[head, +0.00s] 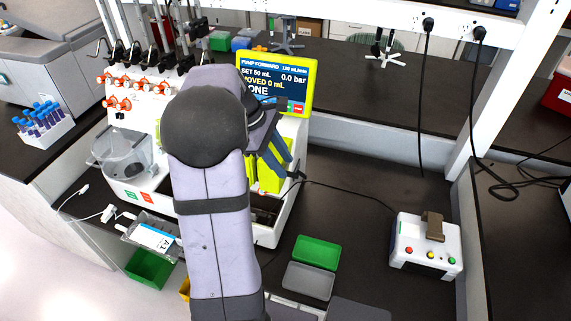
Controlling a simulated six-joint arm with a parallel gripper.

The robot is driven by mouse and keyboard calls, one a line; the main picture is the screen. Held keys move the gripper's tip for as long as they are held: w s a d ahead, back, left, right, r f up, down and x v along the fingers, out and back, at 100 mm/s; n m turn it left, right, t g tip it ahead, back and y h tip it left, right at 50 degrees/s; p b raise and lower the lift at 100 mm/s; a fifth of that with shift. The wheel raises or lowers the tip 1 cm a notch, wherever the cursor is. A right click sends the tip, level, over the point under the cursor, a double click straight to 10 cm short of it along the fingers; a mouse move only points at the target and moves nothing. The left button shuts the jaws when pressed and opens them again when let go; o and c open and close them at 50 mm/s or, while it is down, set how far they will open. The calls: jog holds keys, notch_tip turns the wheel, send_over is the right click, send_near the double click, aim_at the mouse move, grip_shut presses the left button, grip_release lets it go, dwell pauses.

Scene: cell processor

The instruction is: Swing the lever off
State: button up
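The white cell processor (160,100) stands on the dark bench, with orange-red valve knobs on its left face. Its yellow-framed screen (300,82) reads "PUMP FORWARD", "SET 50 mL", "MOVED 0 mL", "0.0 bar" and a partly covered line ending "ONE". My gripper (273,163) is in front of the processor's yellow-green part (270,178), below the screen. Its slate-blue fingers point down; I cannot tell their gap or whether they touch anything. My arm hides much of the processor's front. I cannot make out a lever for certain; one may be hidden there.
A white control box (410,249) with a brown upright piece (433,226) and coloured buttons sits on the right. Green (317,251) and grey (308,281) trays lie in front. A tube rack (45,132) stands at left. The bench between processor and box is mostly clear, crossed by a cable.

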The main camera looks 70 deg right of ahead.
jog(key=shift+x, duration=1.25)
grip_shut()
jog(key=shift+f, duration=0.15)
